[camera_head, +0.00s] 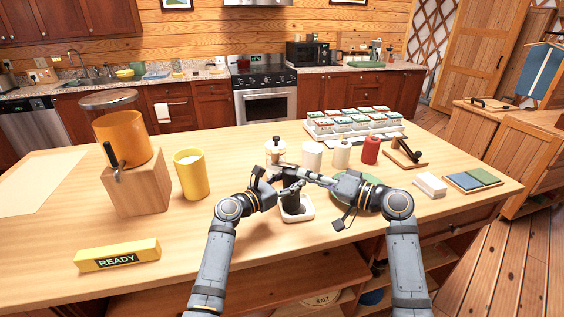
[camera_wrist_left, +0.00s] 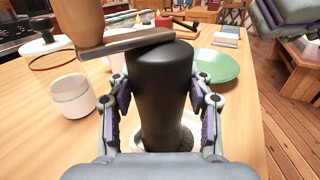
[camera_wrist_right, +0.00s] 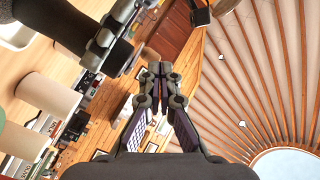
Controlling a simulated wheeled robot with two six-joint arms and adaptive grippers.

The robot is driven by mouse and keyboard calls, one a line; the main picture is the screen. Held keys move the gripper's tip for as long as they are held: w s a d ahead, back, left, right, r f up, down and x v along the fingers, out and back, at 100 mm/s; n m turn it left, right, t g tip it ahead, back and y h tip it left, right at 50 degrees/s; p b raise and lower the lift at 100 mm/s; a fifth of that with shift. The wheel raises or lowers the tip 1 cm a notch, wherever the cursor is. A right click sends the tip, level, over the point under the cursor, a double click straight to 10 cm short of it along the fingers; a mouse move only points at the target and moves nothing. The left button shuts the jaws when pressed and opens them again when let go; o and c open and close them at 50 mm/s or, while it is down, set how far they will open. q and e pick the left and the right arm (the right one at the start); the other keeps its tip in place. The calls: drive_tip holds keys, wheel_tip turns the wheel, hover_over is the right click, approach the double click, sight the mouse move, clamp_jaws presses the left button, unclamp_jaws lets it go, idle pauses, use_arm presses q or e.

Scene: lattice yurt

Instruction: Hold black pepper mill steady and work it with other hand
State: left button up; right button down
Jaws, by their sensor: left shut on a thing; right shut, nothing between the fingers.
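The black pepper mill (camera_head: 292,209) stands upright on a small white square dish (camera_head: 309,214) near the table's front edge. In the left wrist view its dark body (camera_wrist_left: 163,95) fills the middle, with a flat metal crank arm (camera_wrist_left: 135,43) and a brown knob (camera_wrist_left: 85,18) at its top. My left gripper (camera_wrist_left: 160,108) is shut on the mill, one finger on each side. My right gripper (camera_wrist_right: 160,70) is shut and empty, beside the mill's upper part. In the head view the right gripper (camera_head: 292,187) partly overlaps the mill, and contact is unclear.
A green plate (camera_head: 372,190) lies right of the mill. Behind stand white containers (camera_head: 312,156), a red bottle (camera_head: 371,150) and a rack of small boxes (camera_head: 350,127). A yellow cup (camera_head: 190,175), a dispenser on a wooden block (camera_head: 137,187) and a READY sign (camera_head: 117,256) are left.

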drive_tip(key=w+a+n+g+y, duration=0.1)
drive_tip(key=w+a+n, duration=0.1)
drive_tip(key=n, duration=1.3)
drive_tip(key=w+a+n+g, duration=0.2)
drive_tip(key=a+n, duration=0.3)
drive_tip(key=n, duration=1)
drive_tip(key=shift+w+r+n+y, duration=0.3)
drive_tip(key=shift+w+y, duration=0.1)
drive_tip(key=shift+w, duration=0.45)
